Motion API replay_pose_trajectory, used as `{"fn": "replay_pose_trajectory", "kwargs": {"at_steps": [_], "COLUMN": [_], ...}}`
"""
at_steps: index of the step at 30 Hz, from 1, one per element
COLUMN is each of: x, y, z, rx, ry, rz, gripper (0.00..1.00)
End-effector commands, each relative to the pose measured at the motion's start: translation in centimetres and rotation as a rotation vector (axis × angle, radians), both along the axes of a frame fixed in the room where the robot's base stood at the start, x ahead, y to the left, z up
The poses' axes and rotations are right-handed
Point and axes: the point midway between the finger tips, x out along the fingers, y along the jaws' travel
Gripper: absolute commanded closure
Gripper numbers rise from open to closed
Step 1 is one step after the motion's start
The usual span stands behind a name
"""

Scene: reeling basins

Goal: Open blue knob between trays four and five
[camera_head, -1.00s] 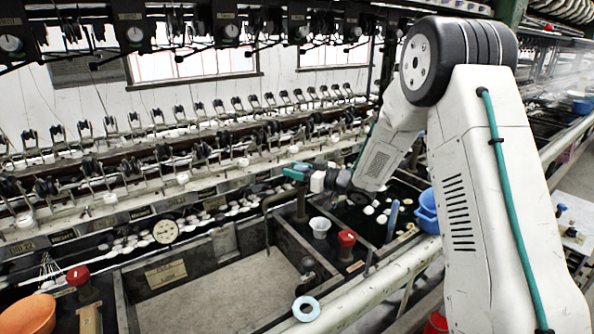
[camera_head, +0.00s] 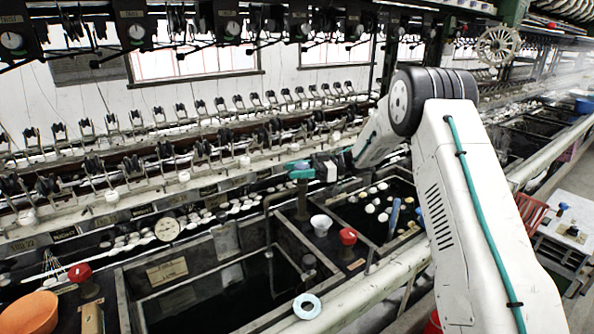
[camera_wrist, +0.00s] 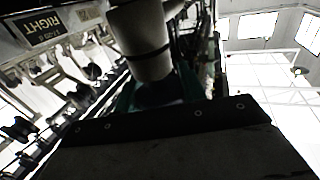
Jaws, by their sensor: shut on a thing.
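My gripper (camera_head: 300,171), with teal fingers, is shut at the top of a short dark post (camera_head: 301,205) at the back of the divider between two basins. The blue knob there is mostly hidden by the fingers, and I cannot tell how far it is turned. The left basin (camera_head: 165,270) looks dark inside. The right basin (camera_head: 335,210) holds several pale round cocoons. In the wrist view a teal finger (camera_wrist: 185,82) shows beside a pale cylinder with a dark band.
Red knobs stand on the divider (camera_head: 348,237) and at the far left (camera_head: 80,274). A pale blue ring (camera_head: 306,306) lies on the front rail. An orange bowl (camera_head: 30,313) is at lower left. A rack of reels runs behind.

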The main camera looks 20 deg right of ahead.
Motion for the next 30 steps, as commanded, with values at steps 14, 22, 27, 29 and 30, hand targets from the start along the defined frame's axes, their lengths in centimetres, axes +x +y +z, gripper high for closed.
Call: {"fn": "replay_pose_trajectory", "kwargs": {"at_steps": [14,22,27,29,30], "x": [-0.01,-0.01,-0.04,-0.04,-0.03], "y": [-0.01,0.00,0.00,-0.02,-0.13], "z": [0.20,0.20,0.12,0.11,0.10], "rx": [0.002,0.002,0.001,0.001,0.001], "ry": [-0.004,-0.004,-0.003,-0.002,-0.002], "rz": [0.045,0.045,0.045,0.045,0.045], "gripper": [0.82,0.38,0.38,0.38,0.38]}}
